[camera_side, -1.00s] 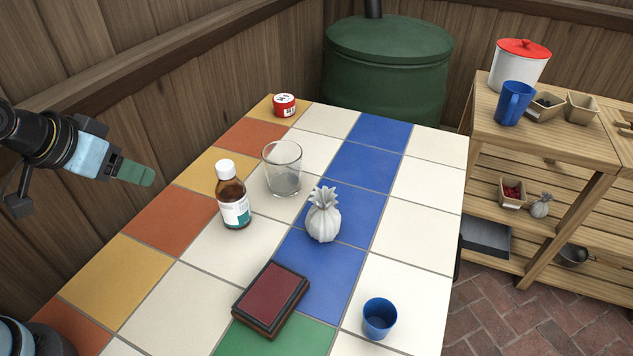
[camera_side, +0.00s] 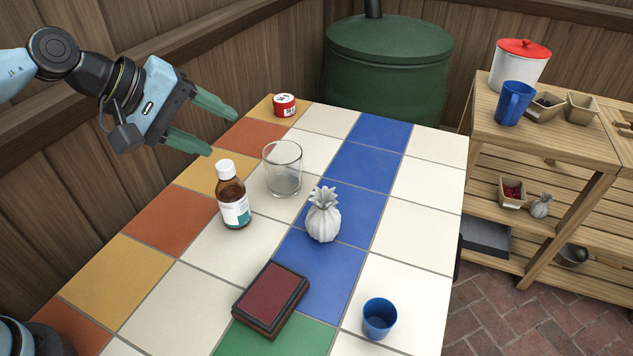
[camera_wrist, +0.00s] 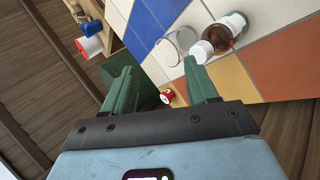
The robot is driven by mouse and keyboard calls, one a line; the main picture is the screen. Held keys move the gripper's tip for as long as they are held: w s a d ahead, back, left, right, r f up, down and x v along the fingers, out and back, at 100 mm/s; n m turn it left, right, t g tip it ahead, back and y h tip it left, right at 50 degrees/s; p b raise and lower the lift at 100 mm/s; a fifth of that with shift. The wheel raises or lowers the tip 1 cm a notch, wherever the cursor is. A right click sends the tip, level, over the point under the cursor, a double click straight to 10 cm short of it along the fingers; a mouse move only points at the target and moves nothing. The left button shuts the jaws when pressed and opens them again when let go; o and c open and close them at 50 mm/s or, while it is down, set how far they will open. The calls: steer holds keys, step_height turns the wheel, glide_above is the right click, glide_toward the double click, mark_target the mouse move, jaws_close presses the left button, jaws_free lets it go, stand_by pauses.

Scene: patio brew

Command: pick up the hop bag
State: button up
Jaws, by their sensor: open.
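The hop bag (camera_side: 323,216) is a small pale grey-white cloth bag with a gathered, frilled top. It stands upright on a blue tile near the middle of the table in the side view. It does not show in the wrist view. My gripper (camera_side: 224,132) is open and empty, with green fingers. It is above the table's far left edge, up and to the left of the bag and well apart from it. In the wrist view my gripper (camera_wrist: 162,78) has its two fingers spread with nothing between them.
A brown bottle (camera_side: 234,202) and a clear glass (camera_side: 283,170) stand left of the bag, on my gripper's side. A red tin (camera_side: 285,106) is at the back. A dark red ink pad box (camera_side: 270,299) and blue cup (camera_side: 379,318) are in front. Tiles right of the bag are clear.

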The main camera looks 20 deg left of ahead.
steer(key=w+d+n+h, duration=0.4)
steer(key=d+n, duration=0.3)
steer(key=d, duration=0.1)
steer(key=n+h, duration=0.3)
steer(key=n, duration=0.4)
glide_above(319, 196)
step_height(319, 196, down, 6)
steer(key=shift+s, duration=0.15)
steer(key=shift+a+f, duration=0.1)
steer(key=shift+f, duration=2.7)
step_height(319, 196, down, 2)
steer(key=shift+x, duration=1.1)
steer(key=shift+d+f, duration=0.15)
steer(key=shift+d, duration=0.2)
jaws_close()
